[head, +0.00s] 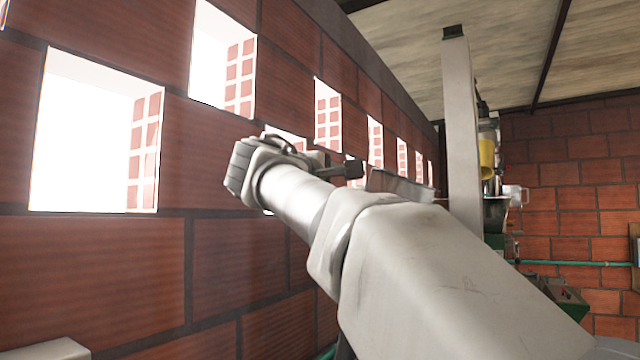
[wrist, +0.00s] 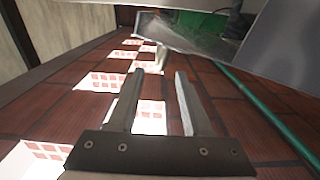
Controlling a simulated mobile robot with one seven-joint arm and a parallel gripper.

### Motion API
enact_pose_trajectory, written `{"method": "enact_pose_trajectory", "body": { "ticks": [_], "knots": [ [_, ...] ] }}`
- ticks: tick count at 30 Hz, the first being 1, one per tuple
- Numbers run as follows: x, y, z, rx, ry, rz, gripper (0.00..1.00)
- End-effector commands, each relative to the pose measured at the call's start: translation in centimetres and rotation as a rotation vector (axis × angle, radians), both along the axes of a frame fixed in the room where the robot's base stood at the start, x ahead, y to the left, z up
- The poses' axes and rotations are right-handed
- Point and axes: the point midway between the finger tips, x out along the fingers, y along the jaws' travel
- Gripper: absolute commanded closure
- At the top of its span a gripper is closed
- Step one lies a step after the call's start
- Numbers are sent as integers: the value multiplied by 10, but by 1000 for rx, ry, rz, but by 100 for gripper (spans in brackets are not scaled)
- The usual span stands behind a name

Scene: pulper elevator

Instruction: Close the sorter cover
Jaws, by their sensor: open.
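A shiny metal sheet-like part (head: 400,185) shows just past my gripper (head: 352,169) in the head view. In the wrist view, a thin tilted metal sheet (wrist: 190,38) lies beyond the fingertips, beside a large plain grey panel (wrist: 285,38) at the upper right. I cannot tell for sure which of these is the sorter cover, or its hinge. My gripper (wrist: 160,76) is open, with its two fingers apart and nothing between them. The fingers appear apart from the sheet. My arm hides much of the machine in the head view.
A brick wall (head: 90,265) with bright window openings runs along the left, close to my arm. A pale upright post (head: 461,130) stands right of the gripper. A yellow part (head: 487,158) and green machinery lie behind it. A green pipe (wrist: 265,105) runs along the wall.

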Motion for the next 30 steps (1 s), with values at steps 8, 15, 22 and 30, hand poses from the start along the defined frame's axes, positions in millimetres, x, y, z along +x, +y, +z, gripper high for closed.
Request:
{"method": "enact_pose_trajectory", "body": {
  "ticks": [8,15,22,30],
  "knots": [
    [50,-35,4,0,1,-4,50],
    [76,-52,2,1,1,-1,50],
    [82,-56,0,1,-1,1,50],
    [82,-55,0,1,-1,1,68]
  ]
}}
